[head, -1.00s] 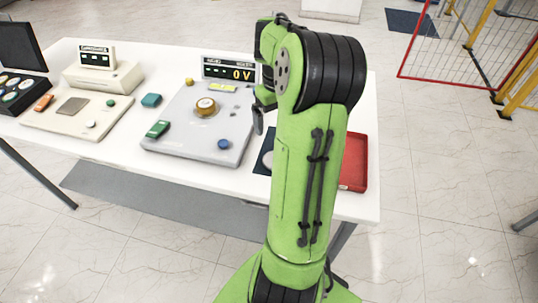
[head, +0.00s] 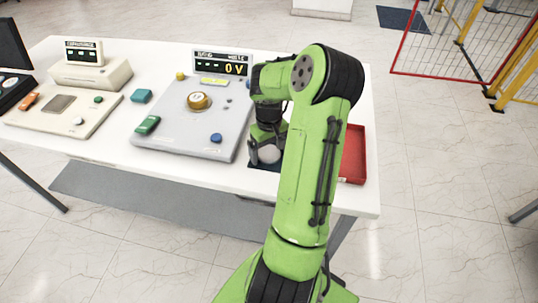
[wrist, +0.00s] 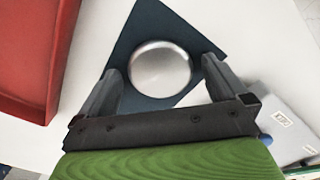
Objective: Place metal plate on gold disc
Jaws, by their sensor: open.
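The metal plate is a round silver disc (wrist: 160,68) lying on a dark blue mat (wrist: 137,30). In the head view the plate (head: 268,154) shows partly, beside my fingers. My gripper (wrist: 163,78) is open, with one finger on each side of the plate in the wrist view; I cannot tell whether the fingers touch it. The gold disc (head: 199,100) sits on the light grey panel (head: 180,138) to the left of my gripper, below a display (head: 222,63) reading 0 V.
A red tray (head: 353,155) stands right of my arm. A cream panel (head: 62,122) lies further left. A strip of white table (head: 230,178) in front is bare.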

